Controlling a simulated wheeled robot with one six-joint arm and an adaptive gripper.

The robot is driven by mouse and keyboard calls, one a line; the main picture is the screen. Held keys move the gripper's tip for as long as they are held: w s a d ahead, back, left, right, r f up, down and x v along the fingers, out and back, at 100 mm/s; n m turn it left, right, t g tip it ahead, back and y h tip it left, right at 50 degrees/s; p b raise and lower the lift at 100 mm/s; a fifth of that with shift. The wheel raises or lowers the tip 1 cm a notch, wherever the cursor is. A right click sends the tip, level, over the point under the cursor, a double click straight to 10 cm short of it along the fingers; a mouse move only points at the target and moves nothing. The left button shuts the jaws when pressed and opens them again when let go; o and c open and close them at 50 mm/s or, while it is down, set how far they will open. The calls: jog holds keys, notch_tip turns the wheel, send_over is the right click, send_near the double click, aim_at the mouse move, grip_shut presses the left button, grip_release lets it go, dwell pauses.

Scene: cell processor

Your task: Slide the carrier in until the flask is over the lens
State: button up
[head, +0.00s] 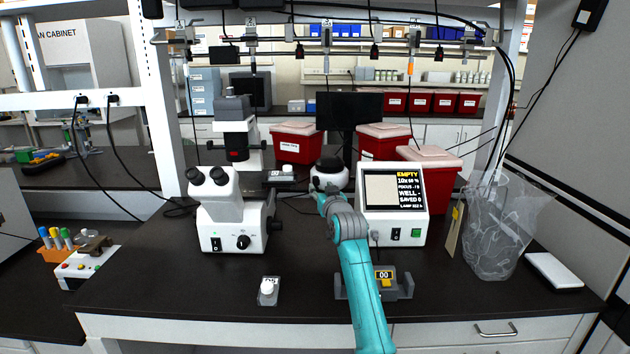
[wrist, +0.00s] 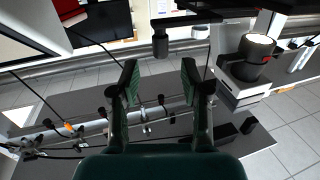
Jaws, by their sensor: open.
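The microscope (head: 228,205) stands left of centre on the bench. A dark carrier plate (head: 277,181) juts from the right side of its stage. A small pale item with a white top (head: 287,170), perhaps the flask, sits on the carrier. I cannot make out the lens beneath the stage.
A display unit (head: 393,203) reading "EMPTY" stands right of my arm. Red bins (head: 297,143) line the back. A grey holder marked "00" (head: 405,288) lies in front. A clear bag (head: 495,230) stands at right. The front left of the bench is mostly clear.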

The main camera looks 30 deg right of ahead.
aim_at(317, 181)
jog(key=x, duration=0.7)
jog(key=shift+w, duration=0.3)
grip_shut()
